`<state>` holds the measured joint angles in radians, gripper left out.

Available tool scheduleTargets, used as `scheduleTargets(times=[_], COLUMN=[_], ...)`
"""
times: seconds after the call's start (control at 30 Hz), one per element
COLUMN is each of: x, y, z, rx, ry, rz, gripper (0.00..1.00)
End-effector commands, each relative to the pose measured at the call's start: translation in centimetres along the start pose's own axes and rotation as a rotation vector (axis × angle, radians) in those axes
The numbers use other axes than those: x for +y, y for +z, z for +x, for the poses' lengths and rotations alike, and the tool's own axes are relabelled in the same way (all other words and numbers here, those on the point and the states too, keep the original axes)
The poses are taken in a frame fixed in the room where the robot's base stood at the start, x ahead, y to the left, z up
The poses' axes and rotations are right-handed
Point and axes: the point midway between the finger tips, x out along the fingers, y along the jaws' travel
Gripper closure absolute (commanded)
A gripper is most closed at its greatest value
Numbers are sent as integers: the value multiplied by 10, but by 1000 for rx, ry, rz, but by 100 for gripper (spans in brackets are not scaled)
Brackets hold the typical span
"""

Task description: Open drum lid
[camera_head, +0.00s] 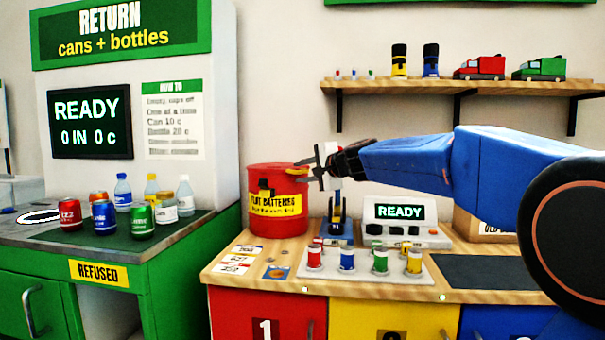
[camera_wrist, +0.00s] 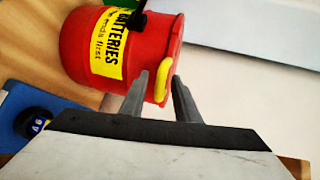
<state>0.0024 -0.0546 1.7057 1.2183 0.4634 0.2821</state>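A yellow tab (camera_head: 296,171) sticks out at the lid's right edge; the tab also shows in the wrist view (camera_wrist: 162,83). My gripper (camera_head: 304,170) is at the drum's upper right, level with the lid. In the wrist view my gripper (camera_wrist: 159,76) has its two fingers apart, with the tab between or just beyond the fingertips. I cannot tell whether they touch it.
A blue-based tester (camera_head: 338,230) stands right of the drum, with a READY display unit (camera_head: 400,212) behind the tray (camera_head: 340,268) of small coloured cells. A shelf (camera_head: 450,87) with toys hangs above. The return machine (camera_head: 125,190) stands at the left.

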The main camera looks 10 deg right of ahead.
Motion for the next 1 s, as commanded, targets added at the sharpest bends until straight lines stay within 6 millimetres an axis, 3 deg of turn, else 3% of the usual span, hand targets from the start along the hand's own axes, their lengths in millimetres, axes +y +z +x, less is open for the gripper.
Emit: scheduleTargets(times=[0.17, 0.27, 0.3, 1.0], x=[0, 0, 1, -4], y=[0, 0, 0, 0], z=[0, 0, 0, 0], rx=[0, 0, -1, -7], ry=[0, 0, 1, 28], rz=[0, 0, 0, 24], gripper=[74, 97, 100, 100])
